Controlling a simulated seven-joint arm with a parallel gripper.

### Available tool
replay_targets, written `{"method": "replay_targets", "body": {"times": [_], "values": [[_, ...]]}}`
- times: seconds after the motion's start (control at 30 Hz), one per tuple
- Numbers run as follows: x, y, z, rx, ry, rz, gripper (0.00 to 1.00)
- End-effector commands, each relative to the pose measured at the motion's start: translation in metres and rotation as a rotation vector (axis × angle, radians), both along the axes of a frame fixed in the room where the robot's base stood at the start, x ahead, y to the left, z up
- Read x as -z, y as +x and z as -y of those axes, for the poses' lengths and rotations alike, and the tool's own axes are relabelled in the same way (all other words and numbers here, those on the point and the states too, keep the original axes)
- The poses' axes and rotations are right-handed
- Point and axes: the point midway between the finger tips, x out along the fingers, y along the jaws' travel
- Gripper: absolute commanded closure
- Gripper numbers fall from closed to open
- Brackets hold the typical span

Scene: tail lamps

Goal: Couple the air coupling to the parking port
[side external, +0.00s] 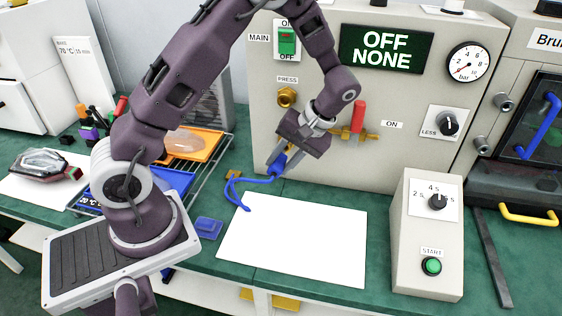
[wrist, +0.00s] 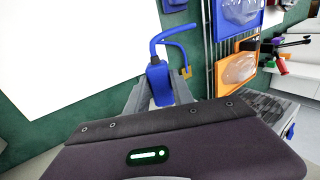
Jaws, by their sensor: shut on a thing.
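The blue air coupling (side external: 279,164) is held at the tip of my gripper (side external: 283,158), in front of the grey machine panel. In the wrist view the coupling (wrist: 158,80) sits between the two grey fingers of my gripper (wrist: 159,92), which are shut on it. Its blue hose (side external: 245,182) curls left and down to the white sheet. A brass port (side external: 287,97) marked PRESS is on the panel, above the gripper and apart from it. A small brass bracket (side external: 234,174) stands left of the coupling, also in the wrist view (wrist: 186,72). I cannot tell which is the parking port.
A red-handled brass valve (side external: 358,118) projects from the panel right of my gripper. A white sheet (side external: 295,238) lies on the green bench. A control box (side external: 428,235) stands at right. A wire rack with orange and blue trays (side external: 193,145) is at left.

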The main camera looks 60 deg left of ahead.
Motion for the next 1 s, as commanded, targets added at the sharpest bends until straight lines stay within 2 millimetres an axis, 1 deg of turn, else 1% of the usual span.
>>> {"method": "replay_targets", "body": {"times": [0.47,1.0], "values": [[0.0,0.001,-0.001,-0.002,0.001,0.001,1.0],[0.0,0.013,-0.014,-0.001,0.0,-0.001,1.0]]}}
